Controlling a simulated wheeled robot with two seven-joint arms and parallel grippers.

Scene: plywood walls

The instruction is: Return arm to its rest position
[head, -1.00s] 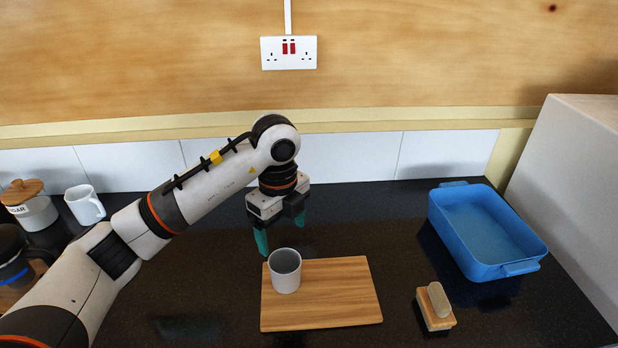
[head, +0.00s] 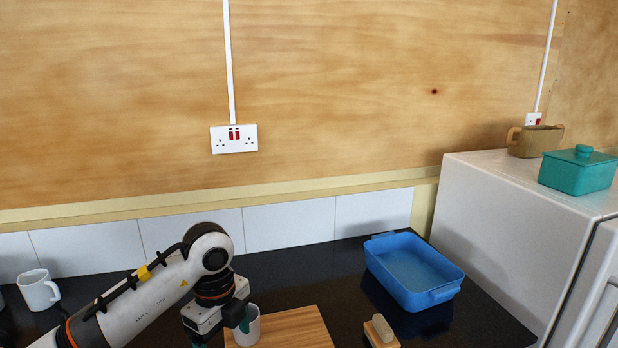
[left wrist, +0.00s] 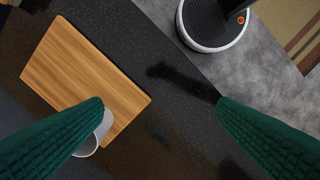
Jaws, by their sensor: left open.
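My left arm comes in from the left in the head view. Its gripper (head: 222,334) is low in the picture, with one teal finger in front of the grey-white cup (head: 252,334). In the left wrist view the gripper (left wrist: 160,104) has its two green fingers wide apart, with nothing between them. The cup (left wrist: 88,149) there is partly hidden behind the left finger, by the edge of the wooden board (left wrist: 85,75). The board also shows in the head view (head: 295,330), cut off at the bottom. My right gripper is not seen.
A blue tub (head: 412,270) stands on the dark counter right of the board, with a wooden-backed brush (head: 380,332) in front. A white mug (head: 38,290) is at the left. A white cabinet (head: 510,220) at the right carries a teal lidded box (head: 578,170) and a brown pot (head: 535,140).

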